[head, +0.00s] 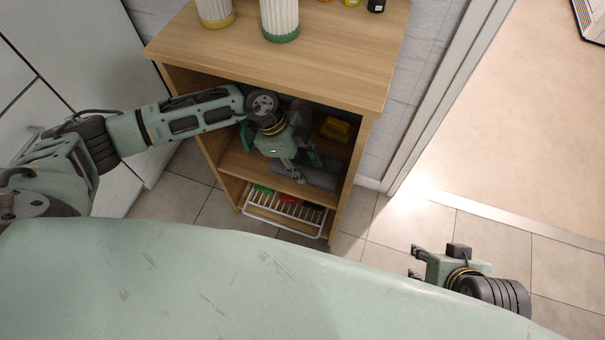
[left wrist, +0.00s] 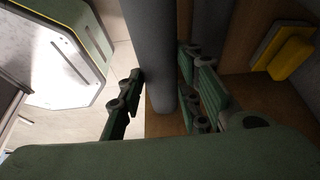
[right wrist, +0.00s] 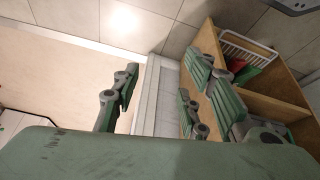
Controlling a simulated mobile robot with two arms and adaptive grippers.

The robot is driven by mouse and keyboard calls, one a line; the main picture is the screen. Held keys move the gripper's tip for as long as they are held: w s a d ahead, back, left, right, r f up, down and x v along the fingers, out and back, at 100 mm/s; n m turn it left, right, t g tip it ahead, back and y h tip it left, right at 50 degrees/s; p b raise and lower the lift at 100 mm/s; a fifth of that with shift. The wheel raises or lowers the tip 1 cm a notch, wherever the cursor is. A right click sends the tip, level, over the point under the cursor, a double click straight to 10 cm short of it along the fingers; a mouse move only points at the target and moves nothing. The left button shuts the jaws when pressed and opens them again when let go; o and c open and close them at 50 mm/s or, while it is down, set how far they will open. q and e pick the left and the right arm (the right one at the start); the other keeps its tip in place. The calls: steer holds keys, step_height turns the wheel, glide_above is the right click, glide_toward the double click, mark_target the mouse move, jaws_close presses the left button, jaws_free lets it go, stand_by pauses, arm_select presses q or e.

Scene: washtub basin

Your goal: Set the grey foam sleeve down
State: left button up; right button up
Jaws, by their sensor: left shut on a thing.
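The grey foam sleeve (head: 308,177) is a long dark grey cylinder at the front of the wooden cabinet's middle shelf (head: 239,163). It lies roughly level, low over the shelf board; I cannot tell whether it rests on the board. My left gripper (head: 299,166) reaches into the cabinet and is shut on the sleeve. In the left wrist view the sleeve (left wrist: 151,45) runs between the fingers (left wrist: 163,72). My right gripper (head: 415,262) is out over the floor, right of the cabinet, open and empty; its spread fingers show in the right wrist view (right wrist: 165,80).
A yellow and grey sponge-like block (head: 336,128) lies deeper on the shelf. Below, a white wire rack (head: 285,212) holds red and green things. Ribbed white containers (head: 280,18) and small bottles stand on the cabinet top (head: 300,65). Cabinet side walls bound the opening.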

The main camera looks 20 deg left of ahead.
mark_target(303, 173)
arm_select(q)
step_height(303, 173, down, 4)
steer(key=shift+w+f+b, duration=0.1)
steer(key=shift+w+b, duration=0.05)
steer(key=shift+b, duration=0.75)
steer(key=o, duration=1)
arm_select(e)
steer(key=w+a+r+t+y, duration=0.1)
steer(key=w+a+r+t, duration=0.2)
steer(key=w, duration=0.6)
steer(key=shift+w+r+t, duration=0.15)
steer(key=shift+r+t, duration=0.7)
steer(key=shift+t, duration=0.15)
arm_select(q)
steer(key=shift+r, duration=0.3)
steer(key=p+v, duration=0.2)
steer(key=v, duration=0.5)
steer(key=shift+a, duration=0.1)
arm_select(e)
steer(key=s+d+f+g, duration=0.2)
steer(key=s+g, duration=0.1)
steer(key=s, duration=0.3)
steer(key=s+d+f+g+h, duration=0.1)
steer(key=s+f+g, duration=0.2)
steer(key=s, duration=0.2)
steer(key=shift+s+d, duration=0.4)
steer(key=shift+f, duration=0.1)
